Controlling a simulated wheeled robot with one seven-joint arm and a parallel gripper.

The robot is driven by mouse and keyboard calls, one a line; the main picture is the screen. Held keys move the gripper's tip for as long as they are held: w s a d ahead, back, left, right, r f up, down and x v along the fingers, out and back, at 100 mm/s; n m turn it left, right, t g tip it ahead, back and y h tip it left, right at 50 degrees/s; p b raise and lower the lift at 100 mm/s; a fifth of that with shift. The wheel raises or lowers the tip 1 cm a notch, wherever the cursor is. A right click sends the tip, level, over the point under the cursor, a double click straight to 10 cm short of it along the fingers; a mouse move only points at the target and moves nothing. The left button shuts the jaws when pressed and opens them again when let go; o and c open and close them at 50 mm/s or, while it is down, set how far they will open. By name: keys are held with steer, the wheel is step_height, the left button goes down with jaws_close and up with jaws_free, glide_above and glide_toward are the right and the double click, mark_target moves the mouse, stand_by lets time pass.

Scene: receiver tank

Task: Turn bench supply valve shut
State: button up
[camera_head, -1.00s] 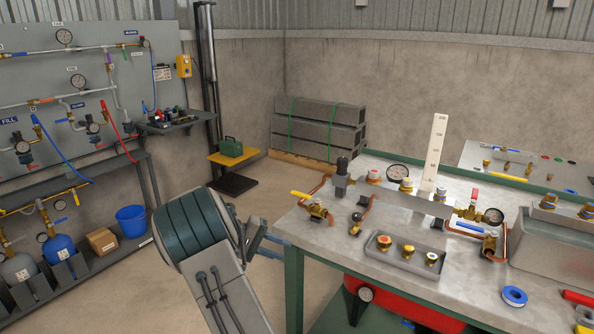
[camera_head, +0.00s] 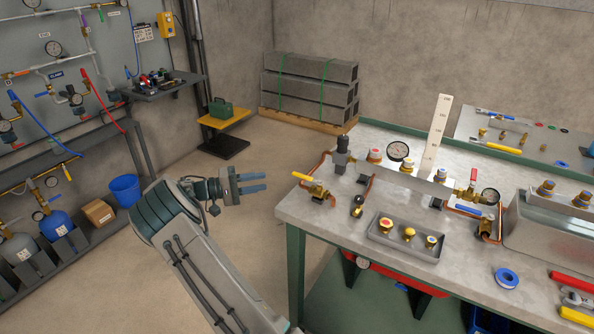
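A brass valve (camera_head: 317,190) with a yellow lever (camera_head: 303,176) sits at the near left corner of the metal bench (camera_head: 300,214), on copper pipe. It looks like the bench supply valve, though I can read no label. Its lever points left and slightly away from me. My gripper (camera_head: 262,182) is left of the bench, beyond its edge, with its two blue-grey fingers pointing right toward the valve. A narrow gap shows between the fingers, and nothing is between them. The gripper is apart from the lever.
Behind the valve are a dark regulator (camera_head: 342,152) and a round gauge (camera_head: 398,150). A grey tray (camera_head: 398,248) with brass fittings lies in front. Blue (camera_head: 462,209) and red (camera_head: 473,176) levers are further right. Open floor (camera_head: 235,245) lies left of the bench.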

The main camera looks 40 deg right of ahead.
mark_target(302, 175)
steer(key=p+x, duration=0.2)
steer(key=x, duration=1.1)
steer(key=shift+s+d, duration=0.3)
steer(key=shift+d, duration=0.05)
jaws_close()
